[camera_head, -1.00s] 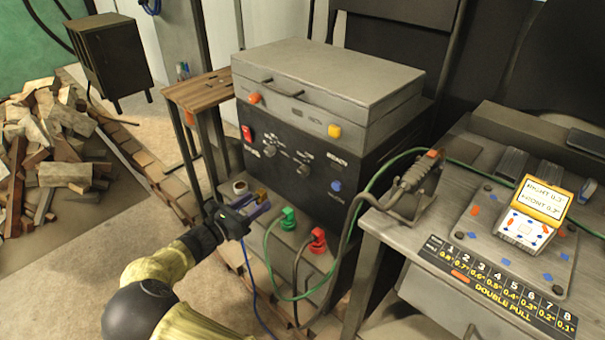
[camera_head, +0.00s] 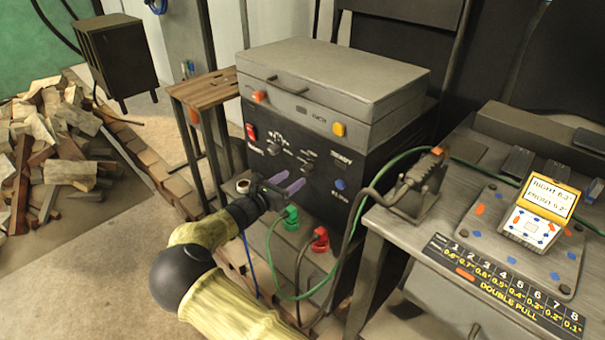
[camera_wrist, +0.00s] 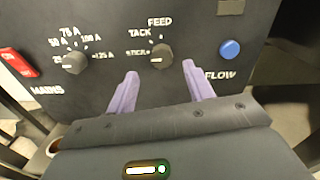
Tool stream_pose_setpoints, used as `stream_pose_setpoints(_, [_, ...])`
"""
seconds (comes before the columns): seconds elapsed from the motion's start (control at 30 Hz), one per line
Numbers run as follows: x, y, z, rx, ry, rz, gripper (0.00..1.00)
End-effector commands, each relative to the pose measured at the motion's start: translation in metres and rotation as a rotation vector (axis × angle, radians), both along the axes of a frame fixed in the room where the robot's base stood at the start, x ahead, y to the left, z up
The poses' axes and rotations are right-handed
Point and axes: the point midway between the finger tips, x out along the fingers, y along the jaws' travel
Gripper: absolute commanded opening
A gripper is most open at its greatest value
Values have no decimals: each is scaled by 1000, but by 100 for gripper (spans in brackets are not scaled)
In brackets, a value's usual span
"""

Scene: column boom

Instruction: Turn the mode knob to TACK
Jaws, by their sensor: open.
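The mode knob (camera_wrist: 160,57) is a dark round knob on the welder's black front panel, with STICK, TACK and FEED printed around its left and upper side. Its pale mark seems to point left, toward STICK. My gripper (camera_wrist: 160,69) is open, with one purple finger at the knob's lower left and the other at its lower right. The knob stands between the fingertips in the wrist view; nothing is held, and contact cannot be told. In the head view my gripper (camera_head: 292,180) is in front of the panel, just below the knob.
A similar amperage knob (camera_wrist: 75,62) and a red MAINS switch (camera_wrist: 17,62) lie to the left. A blue FLOW button (camera_wrist: 230,49) lies to the right. Green (camera_head: 291,218) and red (camera_head: 320,238) cable plugs stand below my gripper. A workbench (camera_head: 390,232) is on the right.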

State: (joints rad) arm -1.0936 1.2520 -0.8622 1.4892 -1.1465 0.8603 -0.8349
Motion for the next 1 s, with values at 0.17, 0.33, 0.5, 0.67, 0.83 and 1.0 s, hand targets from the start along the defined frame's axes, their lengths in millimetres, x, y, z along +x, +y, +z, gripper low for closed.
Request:
stream_pose_setpoints(0.17, [24, -26, -1, -1, -1, -7, 52])
stream_pose_setpoints(0.33, [39, -40, 0, 1, -1, -7, 52])
stream_pose_setpoints(0.5, [44, -44, 0, 1, -1, -5, 52])
stream_pose_setpoints(0.67, [43, -43, 0, 0, -1, -4, 52])
stream_pose_setpoints(0.83, [43, -43, 0, 0, -1, -4, 25])
stream_pose_setpoints(1.0, [43, -38, 0, 1, 0, -2, 7])
